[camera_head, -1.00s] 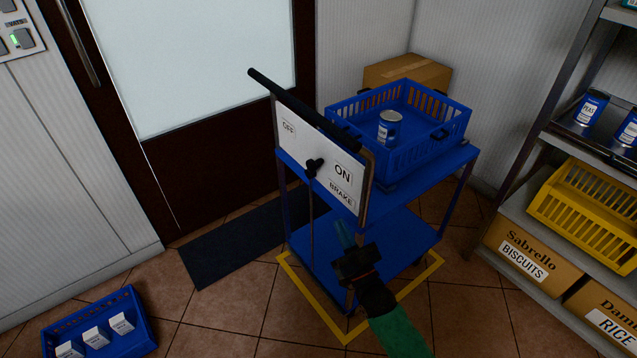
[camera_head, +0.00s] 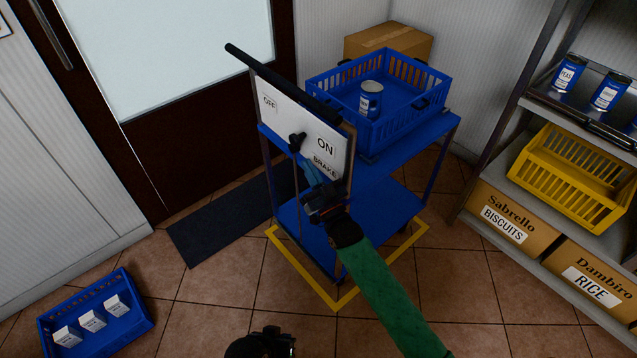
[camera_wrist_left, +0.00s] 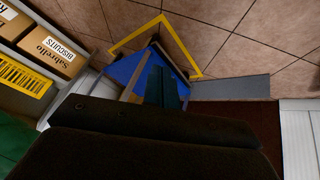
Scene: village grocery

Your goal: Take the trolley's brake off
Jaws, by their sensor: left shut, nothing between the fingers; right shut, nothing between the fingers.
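The blue trolley (camera_head: 385,205) stands by the door with a white panel (camera_head: 290,118) under its black push handle (camera_head: 285,85). The panel reads OFF at its left end and ON above BRAKE at its right. A black brake knob (camera_head: 297,142) sits between the labels, with a thin rod running down below it. My right gripper (camera_head: 309,168), on the green-sleeved arm, is shut and empty just below and right of the knob; I cannot tell whether it touches the panel. My left gripper (camera_wrist_left: 166,90) is shut and empty in the left wrist view, pointing towards the trolley.
A blue crate (camera_head: 420,115) with a can (camera_head: 371,98) rides on the trolley's top. A yellow floor outline (camera_head: 285,257) surrounds the trolley. A shelf with a yellow crate (camera_head: 575,185) stands right. A small blue crate (camera_head: 135,322) lies on the floor at left.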

